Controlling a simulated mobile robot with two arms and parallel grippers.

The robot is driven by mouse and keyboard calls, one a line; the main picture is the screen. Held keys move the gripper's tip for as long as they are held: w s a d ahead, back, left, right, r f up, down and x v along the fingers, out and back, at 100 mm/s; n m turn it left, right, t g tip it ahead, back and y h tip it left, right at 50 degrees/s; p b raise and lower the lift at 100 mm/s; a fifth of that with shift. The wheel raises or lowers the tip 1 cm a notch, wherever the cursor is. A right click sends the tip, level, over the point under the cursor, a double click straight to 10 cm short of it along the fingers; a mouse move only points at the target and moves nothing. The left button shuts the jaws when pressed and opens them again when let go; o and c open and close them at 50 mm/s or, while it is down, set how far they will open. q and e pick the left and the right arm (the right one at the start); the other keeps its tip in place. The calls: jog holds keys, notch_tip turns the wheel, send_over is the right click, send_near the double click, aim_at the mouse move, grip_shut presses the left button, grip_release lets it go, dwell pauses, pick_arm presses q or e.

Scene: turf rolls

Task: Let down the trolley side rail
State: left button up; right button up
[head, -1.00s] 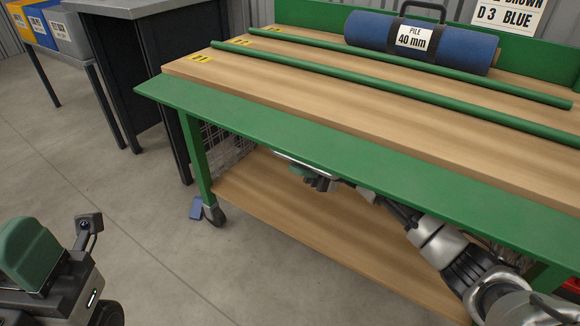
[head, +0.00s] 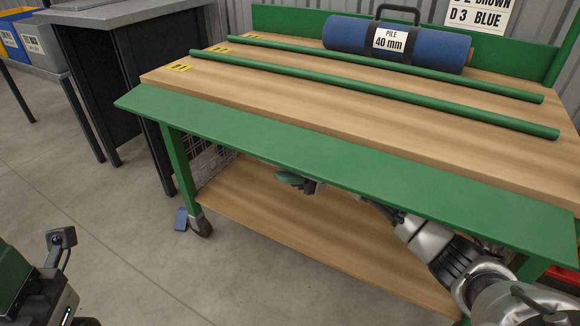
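The green side rail (head: 330,165) is a long flat board along the near side of the trolley, just below the edge of the wooden top (head: 400,130). It sticks outward like a flap and slopes a little down. My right gripper (head: 299,183) is beneath the rail, left of its middle, and the arm reaches in from the lower right. The rail hides part of the gripper, so I cannot tell whether its fingers are apart or touch the rail. My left gripper is not in view.
A blue roll (head: 345,35) and two green bars (head: 370,95) lie on the top. The lower shelf (head: 270,215) is bare where visible. A caster (head: 201,227) stands beside a small blue object (head: 181,219). A dark bench (head: 130,60) stands behind left.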

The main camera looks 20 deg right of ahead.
jog(key=p+v, duration=0.1)
jog(key=v, duration=0.9)
jog(key=shift+d, duration=0.4)
jog(key=shift+w+a+f, duration=0.15)
jog(key=shift+f, duration=0.05)
